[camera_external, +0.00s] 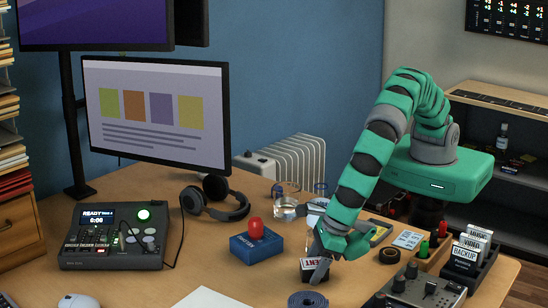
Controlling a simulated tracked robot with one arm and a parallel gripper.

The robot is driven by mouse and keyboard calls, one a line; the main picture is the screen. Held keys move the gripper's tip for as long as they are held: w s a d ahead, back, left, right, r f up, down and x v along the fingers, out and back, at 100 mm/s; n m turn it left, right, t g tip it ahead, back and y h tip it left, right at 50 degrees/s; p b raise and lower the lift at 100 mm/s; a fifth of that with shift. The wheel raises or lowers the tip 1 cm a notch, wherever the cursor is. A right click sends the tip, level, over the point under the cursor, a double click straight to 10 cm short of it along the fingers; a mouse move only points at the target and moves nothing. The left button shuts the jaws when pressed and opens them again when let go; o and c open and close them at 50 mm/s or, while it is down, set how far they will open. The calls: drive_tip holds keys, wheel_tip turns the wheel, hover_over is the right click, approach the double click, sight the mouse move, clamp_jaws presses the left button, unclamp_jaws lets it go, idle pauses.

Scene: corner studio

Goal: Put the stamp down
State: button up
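A finger covers part of the block, and the far finger is largely hidden.
A blue box (256,246) with a red knob is left of my gripper. A dark blue coil (308,300) lies in front. A glass (286,204) and black tape roll (390,256) are nearby. Label holders (466,256) and a control box (420,290) stand right. Bare wood lies left.

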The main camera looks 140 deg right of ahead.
drive_tip(key=s+r+m+t+y+p, duration=0.15)
drive_tip(key=s+r+m, duration=0.3)
drive_tip(key=r, duration=1.05)
drive_tip(key=s+r+m+t, duration=0.3)
drive_tip(key=r+m, duration=0.2)
drive_tip(key=r, duration=1)
drive_tip(key=s+r+m+t, duration=0.25)
drive_tip(key=r+m, duration=0.25)
drive_tip(key=r, duration=1.1)
drive_tip(key=s+d+r+m+t+y, duration=0.1)
drive_tip(key=s+r+m+t, duration=0.4)
drive_tip(key=s+r+m, duration=0.7)
drive_tip(key=s+d+r, duration=0.1)
drive_tip(key=s+r, duration=0.6)
drive_tip(key=r, duration=0.3)
drive_tip(key=shift+s+d+y, duration=0.2)
drive_tip(key=shift+s+y, duration=0.15)
drive_tip(key=shift+m, duration=0.25)
